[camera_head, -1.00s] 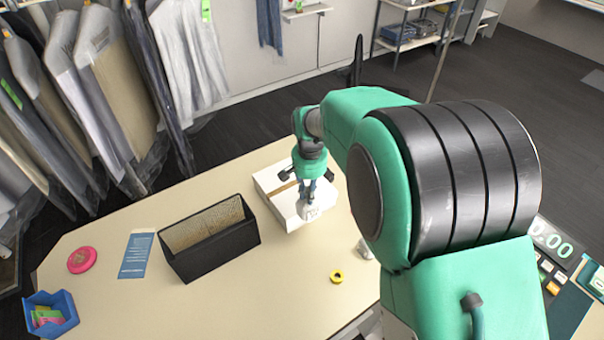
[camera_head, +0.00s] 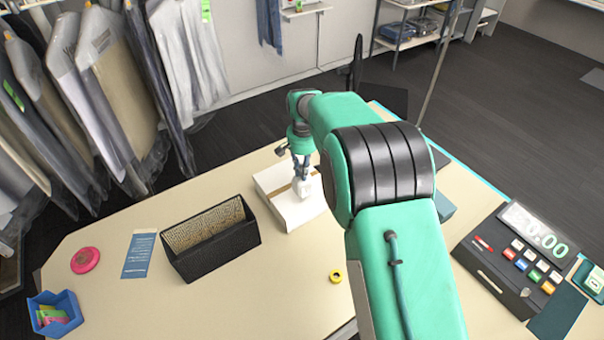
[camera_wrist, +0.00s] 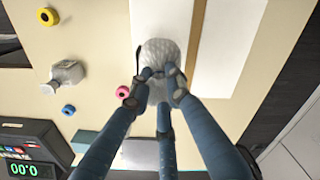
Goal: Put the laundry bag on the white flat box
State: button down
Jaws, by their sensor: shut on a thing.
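The laundry bag (camera_wrist: 162,55) is a small pale, textured bundle in the wrist view, and it also shows in the head view (camera_head: 304,189). My gripper (camera_wrist: 160,76) has its blue fingers shut on the bag; it also shows in the head view (camera_head: 302,177). The white flat box (camera_head: 289,211) lies on the counter, with a brown strip along its top. In the wrist view the box (camera_wrist: 231,45) lies beneath the bag. The bag is over the box's right part in the head view. I cannot tell whether it touches the box top.
A black open box (camera_head: 213,250) stands left of the white box. A yellow ring (camera_head: 336,276) lies in front. A pale bottle-like object (camera_wrist: 65,75) and pink (camera_wrist: 122,92) and blue (camera_wrist: 68,110) rings show in the wrist view. A cash register (camera_head: 510,262) stands right.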

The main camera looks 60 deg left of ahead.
jog(key=shift+w+a, duration=0.35)
jog(key=shift+a, duration=0.35)
jog(key=shift+f, duration=0.15)
jog(key=shift+f+p, duration=0.6)
jog(key=shift+f, duration=1.05)
jog(key=shift+f, duration=0.1)
jog(key=c, duration=1.6)
grip_release()
jog(key=shift+c, duration=0.2)
notch_tip(320, 180, up, 12)
jog(key=b, duration=0.2)
